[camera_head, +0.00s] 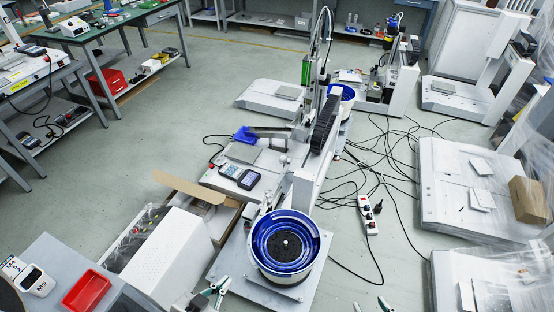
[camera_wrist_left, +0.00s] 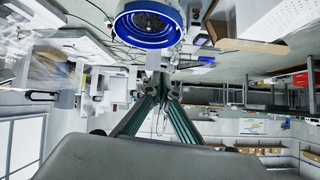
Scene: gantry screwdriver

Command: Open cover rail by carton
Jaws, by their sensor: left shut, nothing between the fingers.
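An open cardboard carton (camera_head: 180,187) with a raised brown flap stands left of the gantry machine in the head view. It also shows, upside down, in the left wrist view (camera_wrist_left: 252,45). A long dark rail (camera_head: 326,122) runs along the gantry's white beam; I cannot tell whether this is the cover rail. My left gripper (camera_head: 222,284) is shut and empty at the bottom, in front of the carton and left of the blue bowl feeder. Its green fingers meet in the left wrist view (camera_wrist_left: 170,90). My right gripper (camera_head: 371,305) shows only its fingertips, apart, at the bottom edge.
The blue bowl feeder (camera_head: 285,243) stands on a grey plate close to my left gripper. A white box (camera_head: 160,252) stands left of it. A power strip (camera_head: 368,214) and loose black cables lie on the floor to the right. A red tray (camera_head: 86,291) is at lower left.

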